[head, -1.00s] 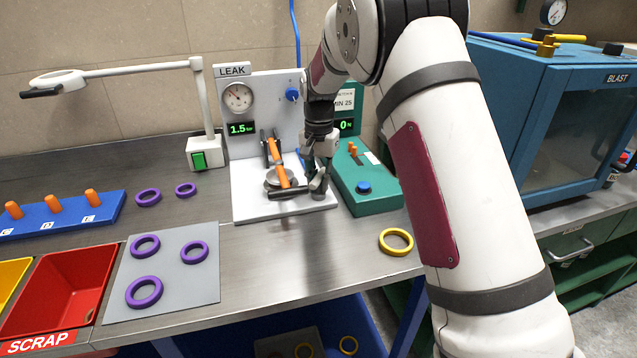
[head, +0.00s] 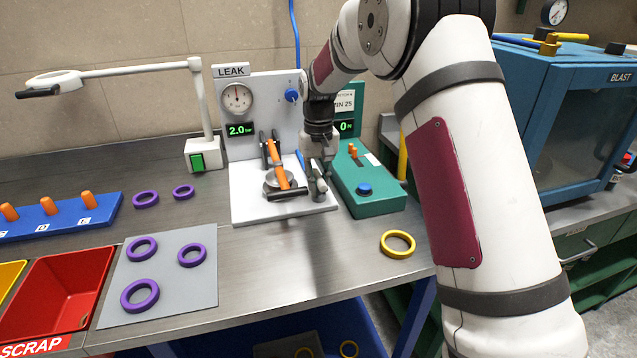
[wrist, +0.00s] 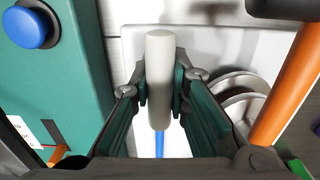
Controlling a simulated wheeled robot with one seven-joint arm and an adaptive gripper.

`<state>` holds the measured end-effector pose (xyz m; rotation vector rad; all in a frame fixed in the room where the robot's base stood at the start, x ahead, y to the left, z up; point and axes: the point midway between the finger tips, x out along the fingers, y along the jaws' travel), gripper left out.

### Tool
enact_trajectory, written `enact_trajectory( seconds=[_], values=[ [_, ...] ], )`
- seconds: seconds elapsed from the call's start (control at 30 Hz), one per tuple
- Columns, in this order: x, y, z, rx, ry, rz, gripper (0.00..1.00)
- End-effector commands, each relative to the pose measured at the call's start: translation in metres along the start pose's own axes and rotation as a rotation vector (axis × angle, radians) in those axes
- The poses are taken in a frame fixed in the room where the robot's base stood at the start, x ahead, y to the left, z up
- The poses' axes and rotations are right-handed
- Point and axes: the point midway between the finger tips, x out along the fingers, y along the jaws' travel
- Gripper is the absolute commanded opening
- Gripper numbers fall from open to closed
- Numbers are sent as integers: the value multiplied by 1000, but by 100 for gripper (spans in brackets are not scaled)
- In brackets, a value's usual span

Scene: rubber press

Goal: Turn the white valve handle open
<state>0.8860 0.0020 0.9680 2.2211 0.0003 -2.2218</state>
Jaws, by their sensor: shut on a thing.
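The white valve handle (wrist: 159,75) is a rounded white bar between the two fingers of my gripper (wrist: 160,90) in the wrist view. The fingers are shut on it from both sides. In the head view my gripper (head: 318,185) is at the right side of the white leak-test stand (head: 255,205). The handle there is small and partly covered by the fingers. The stand's dial gauge (head: 237,97) sits above a green readout (head: 240,129) showing 2.0.
Left of my gripper is a clamp with an orange lever (head: 280,163) and black grip (head: 288,195). Close on its right is a green tester (head: 370,188) with a blue button. A yellow ring (head: 397,244) lies in front on the bench. Purple rings lie left.

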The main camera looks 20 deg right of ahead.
Motion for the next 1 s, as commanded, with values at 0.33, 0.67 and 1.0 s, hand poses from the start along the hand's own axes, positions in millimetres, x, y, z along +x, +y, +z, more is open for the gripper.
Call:
enact_trajectory(
  seconds=[0.33,0.67,1.0],
  values=[
    [0,0,0,-18,1,1,0],
    [0,0,0,-17,1,1,37],
    [-6,0,-1,-15,2,0,37]
  ],
)
